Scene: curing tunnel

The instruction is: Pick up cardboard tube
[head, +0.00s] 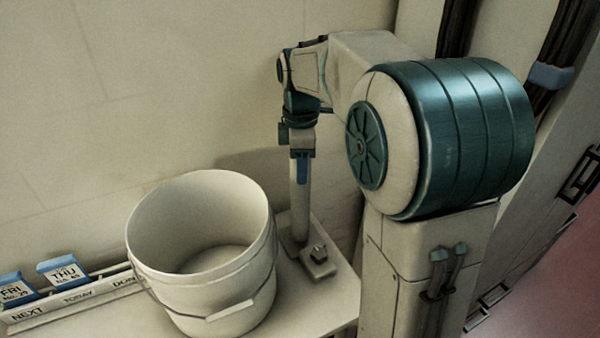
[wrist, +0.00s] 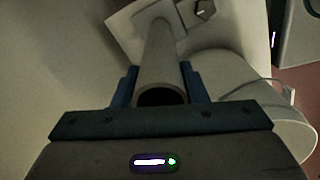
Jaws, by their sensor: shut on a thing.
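A pale cardboard tube (head: 300,205) stands about upright behind and right of the white bucket in the head view. My gripper (head: 302,170) comes down on its upper end and is shut on it. In the wrist view, the tube (wrist: 160,52) runs away from me between the blue fingers of my gripper (wrist: 158,75), its open end facing the camera. The tube's lower end is over the flat plate with a knob (head: 318,262); I cannot tell whether it touches the plate.
A white bucket (head: 160,285) with a wire handle stands just left of the tube, its rim near it. A pale wall (head: 120,110) rises close behind. A labelled rail (head: 78,298) with blue-topped day cards (head: 64,270) lies at the left. The shelf's front edge is near the bucket.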

